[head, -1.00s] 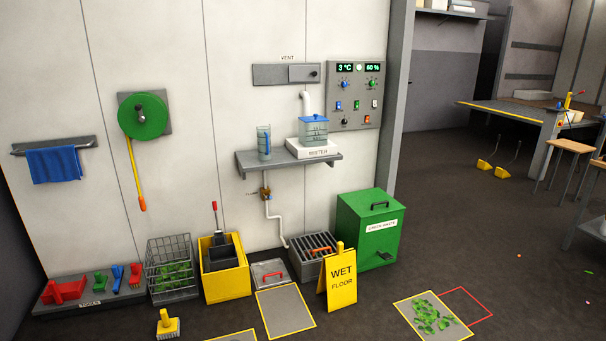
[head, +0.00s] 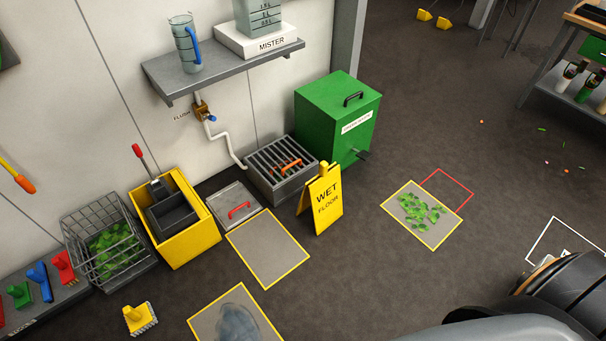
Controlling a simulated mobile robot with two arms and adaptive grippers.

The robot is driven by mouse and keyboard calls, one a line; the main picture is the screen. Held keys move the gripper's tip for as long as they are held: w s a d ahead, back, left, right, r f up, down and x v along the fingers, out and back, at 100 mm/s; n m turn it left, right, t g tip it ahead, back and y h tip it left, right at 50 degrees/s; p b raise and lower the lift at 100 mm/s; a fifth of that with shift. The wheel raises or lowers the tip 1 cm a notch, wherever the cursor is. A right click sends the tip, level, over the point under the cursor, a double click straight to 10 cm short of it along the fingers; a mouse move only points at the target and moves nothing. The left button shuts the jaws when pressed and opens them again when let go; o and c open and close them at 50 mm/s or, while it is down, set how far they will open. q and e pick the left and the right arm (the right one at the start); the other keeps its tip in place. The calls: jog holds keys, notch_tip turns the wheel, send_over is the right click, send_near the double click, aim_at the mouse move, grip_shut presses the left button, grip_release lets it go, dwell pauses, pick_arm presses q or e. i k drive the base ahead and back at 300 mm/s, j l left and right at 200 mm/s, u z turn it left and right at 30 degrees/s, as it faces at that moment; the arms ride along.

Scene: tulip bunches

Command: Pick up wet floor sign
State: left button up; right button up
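The yellow wet floor sign (head: 326,200) stands upright on the dark floor near the middle of the head view. It has black lettering and a yellow grip at its top. It stands in front of the grey grated box and the green bin, at the right of a yellow-outlined grey floor patch. Neither of my grippers shows in the view. A dark, rounded part of my own body fills the lower right corner.
The green bin (head: 334,112) and grated box (head: 283,172) stand close behind the sign. A yellow mop bucket (head: 190,240) and wire basket (head: 127,262) line the wall. A yellow brush (head: 139,317) lies front left. A leaf-strewn patch (head: 413,227) lies right; floor between is clear.

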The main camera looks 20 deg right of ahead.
aim_at(323, 192)
jog(key=i+l, duration=1.15)
jog(key=l, duration=0.9)
jog(key=i+l+u, duration=0.1)
jog(key=l, duration=1.9)
jog(key=i+u, duration=0.05)
